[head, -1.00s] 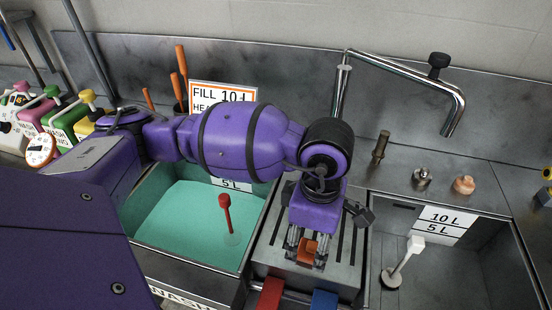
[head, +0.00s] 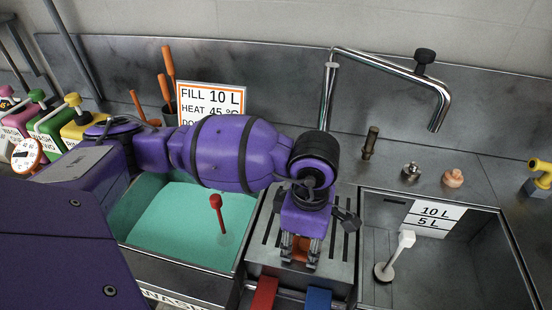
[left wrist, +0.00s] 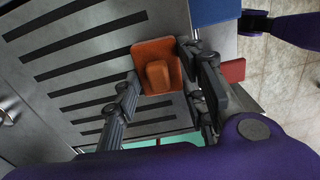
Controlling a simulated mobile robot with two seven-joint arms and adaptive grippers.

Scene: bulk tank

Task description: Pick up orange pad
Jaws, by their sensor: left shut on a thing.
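The orange pad (left wrist: 157,65) is a flat orange plate with a raised block, over the slotted metal drainboard (left wrist: 60,60). In the head view the pad (head: 300,246) shows only partly between the fingers. My left gripper (head: 300,252) points down over the drainboard and is shut on the pad. In the left wrist view its fingers (left wrist: 158,82) stand on either side of the pad. I cannot tell whether the pad is touching the drainboard. My right gripper is not in view.
A red block (head: 264,294) and a blue block (head: 317,298) are at the drainboard's front edge. A basin of green liquid (head: 175,222) with a red plug handle (head: 216,205) lies left. An empty basin (head: 450,270) with a white-handled plug (head: 400,252) lies right. A faucet (head: 400,75) arches behind.

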